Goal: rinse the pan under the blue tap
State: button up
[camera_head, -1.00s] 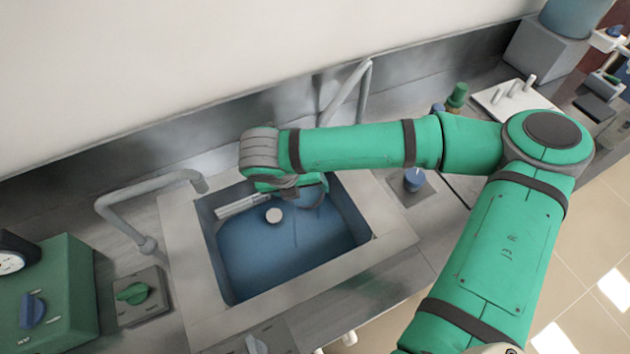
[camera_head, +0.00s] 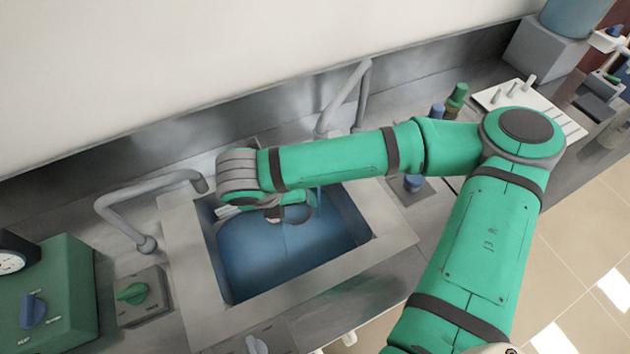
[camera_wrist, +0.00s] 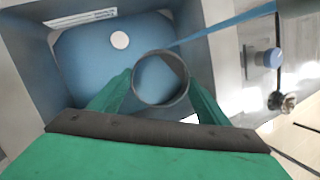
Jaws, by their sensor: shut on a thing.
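My gripper (camera_wrist: 160,88) is shut on the pan (camera_wrist: 172,68), a small grey round vessel seen from above in the wrist view. In the head view, the pan (camera_head: 306,215) shows as a dark rim over the blue-floored sink (camera_head: 290,260), partly hidden by my gripper. The blue tap's knob (camera_head: 413,183) is right of the sink, and its grey spout (camera_head: 346,95) is partly hidden behind my arm. A blue stream (camera_wrist: 225,27) reaches the pan's rim in the wrist view; I cannot tell whether it enters.
A second grey tap (camera_head: 140,190) with a green knob (camera_head: 132,293) stands left of the sink. A green box with a dial (camera_head: 50,295) is at far left. Bottles (camera_head: 456,97) and a white rack (camera_head: 500,95) stand at the right. A drain (camera_wrist: 119,40) shows in the sink.

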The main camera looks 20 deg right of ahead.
aim_at(289, 219)
jog(key=shift+s+a, duration=0.5)
jog(key=shift+a, duration=0.25)
jog(key=shift+s+a, duration=0.45)
jog(key=shift+a, duration=0.25)
